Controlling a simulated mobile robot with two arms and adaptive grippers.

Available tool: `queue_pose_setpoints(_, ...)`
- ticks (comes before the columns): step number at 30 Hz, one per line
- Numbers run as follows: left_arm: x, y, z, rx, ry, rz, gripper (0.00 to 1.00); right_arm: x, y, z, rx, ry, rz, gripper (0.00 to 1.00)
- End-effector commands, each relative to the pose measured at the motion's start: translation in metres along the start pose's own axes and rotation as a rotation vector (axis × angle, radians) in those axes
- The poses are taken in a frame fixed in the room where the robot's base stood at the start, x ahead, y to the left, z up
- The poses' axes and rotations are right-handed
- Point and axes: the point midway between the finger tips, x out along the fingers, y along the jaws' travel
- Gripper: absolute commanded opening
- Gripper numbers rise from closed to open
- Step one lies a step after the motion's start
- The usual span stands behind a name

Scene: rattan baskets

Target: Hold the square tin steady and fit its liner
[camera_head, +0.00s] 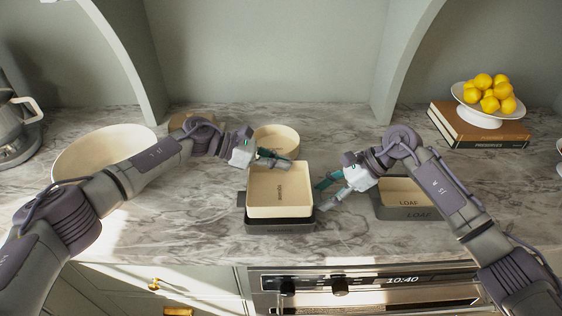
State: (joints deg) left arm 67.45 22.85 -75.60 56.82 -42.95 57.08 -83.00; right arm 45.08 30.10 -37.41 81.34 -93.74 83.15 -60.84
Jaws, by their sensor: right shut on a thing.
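The dark square tin (280,228) stands on the marble counter near its front edge, in the middle of the head view. Its cream liner (281,190), with lettering on its floor, is over the tin, its rim higher than the tin's. I cannot tell how deep it sits. My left gripper (273,160) is at the liner's back rim; whether its fingers are closed is unclear. My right gripper (320,195) is shut on the tin at its right side.
A loaf tin with a cream liner (405,197) sits behind my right arm. A round cream tin (277,140) stands behind the square one. A large cream bowl (95,150) is at left. Books (480,130) carry a stand of lemons (488,92) at right.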

Motion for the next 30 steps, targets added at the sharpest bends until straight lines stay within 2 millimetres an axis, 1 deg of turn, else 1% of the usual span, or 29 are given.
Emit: queue_pose_setpoints(30,0.008,0.0,-0.018,-0.001,0.0,0.0,0.0,0.0,0.0,0.0,0.0,0.001,0.0,0.24)
